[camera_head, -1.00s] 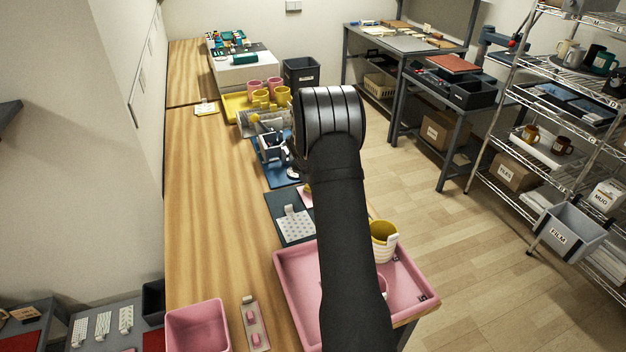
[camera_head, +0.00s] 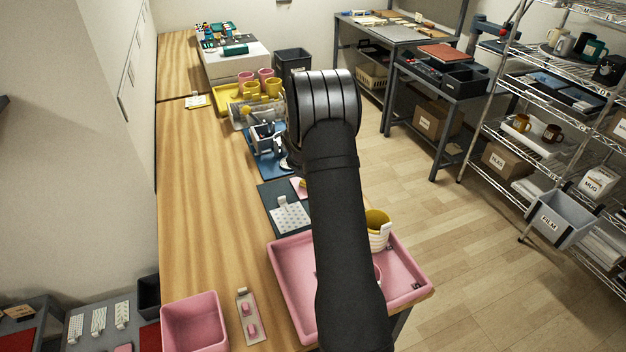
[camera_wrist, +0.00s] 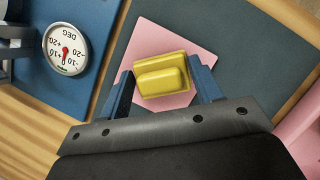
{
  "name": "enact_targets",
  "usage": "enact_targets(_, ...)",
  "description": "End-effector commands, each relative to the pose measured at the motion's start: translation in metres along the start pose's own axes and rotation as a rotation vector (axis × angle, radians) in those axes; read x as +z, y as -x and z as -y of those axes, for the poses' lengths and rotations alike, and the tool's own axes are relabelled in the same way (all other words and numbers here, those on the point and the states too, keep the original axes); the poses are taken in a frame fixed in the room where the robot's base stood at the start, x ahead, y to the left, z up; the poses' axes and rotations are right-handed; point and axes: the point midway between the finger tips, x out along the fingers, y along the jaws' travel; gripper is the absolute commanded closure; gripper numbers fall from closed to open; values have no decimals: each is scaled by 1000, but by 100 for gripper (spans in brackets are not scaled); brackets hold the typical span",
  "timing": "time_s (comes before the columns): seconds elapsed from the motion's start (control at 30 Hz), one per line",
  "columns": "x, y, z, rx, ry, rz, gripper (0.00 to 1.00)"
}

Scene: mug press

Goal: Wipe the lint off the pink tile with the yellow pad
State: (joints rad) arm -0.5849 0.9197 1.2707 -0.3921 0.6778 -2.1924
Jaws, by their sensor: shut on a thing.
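The pink tile (camera_wrist: 200,38) lies on a dark grey mat in the wrist view; only a corner of it (camera_head: 297,190) shows past my arm in the head view. The yellow pad (camera_wrist: 161,75) has a raised grip on its top and is over the tile's middle. My gripper (camera_wrist: 162,88) has its two blue fingers on either side of the pad and is shut on it. Whether the pad touches the tile is hard to tell. No lint can be made out; part of the tile is hidden under the pad and gripper.
A blue mat with a round dial gauge (camera_wrist: 66,49) lies beside the dark mat (camera_wrist: 262,60). In the head view, a white dotted sheet (camera_head: 291,217) lies on the near part of the dark mat. A pink tray (camera_head: 285,262) with a striped cup (camera_head: 377,230) stands nearer.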

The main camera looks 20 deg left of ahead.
Motion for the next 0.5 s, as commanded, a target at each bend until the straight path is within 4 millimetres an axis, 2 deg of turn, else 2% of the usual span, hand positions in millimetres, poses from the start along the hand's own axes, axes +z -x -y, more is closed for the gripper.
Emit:
enact_targets(0.4,21,-10,-31,2,1,1,62)
enact_targets(0.5,24,-6,-33,1,0,1,62)
